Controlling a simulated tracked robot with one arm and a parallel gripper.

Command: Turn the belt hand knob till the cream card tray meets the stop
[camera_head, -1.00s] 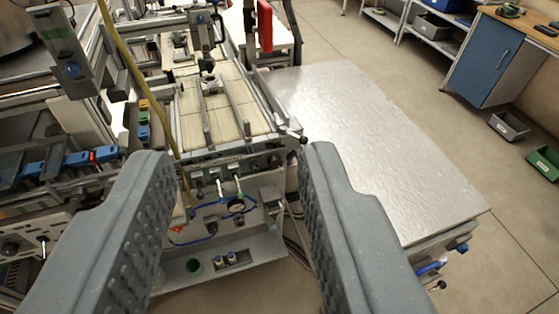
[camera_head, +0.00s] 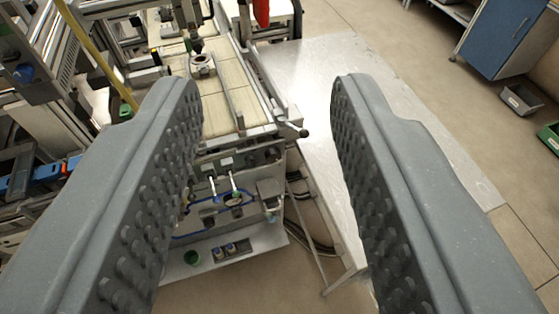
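My gripper (camera_head: 267,88) is open and empty, with one grey studded finger on each side of the picture. The cream belt (camera_head: 222,98) of a conveyor runs away from me, seen between and beyond the fingers. A small dark knob (camera_head: 304,132) on a short shaft sticks out at the right of the belt's near end. It lies between the fingers in the picture, with no contact visible. A grey ring-shaped part (camera_head: 202,65) sits over the belt, under an overhead fixture. I cannot clearly make out the cream card tray or the stop.
A bare metal table (camera_head: 315,70) stands right of the conveyor, partly behind the right finger. Machine frames crowd the left. A grey bin (camera_head: 522,99) stands on open floor at right.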

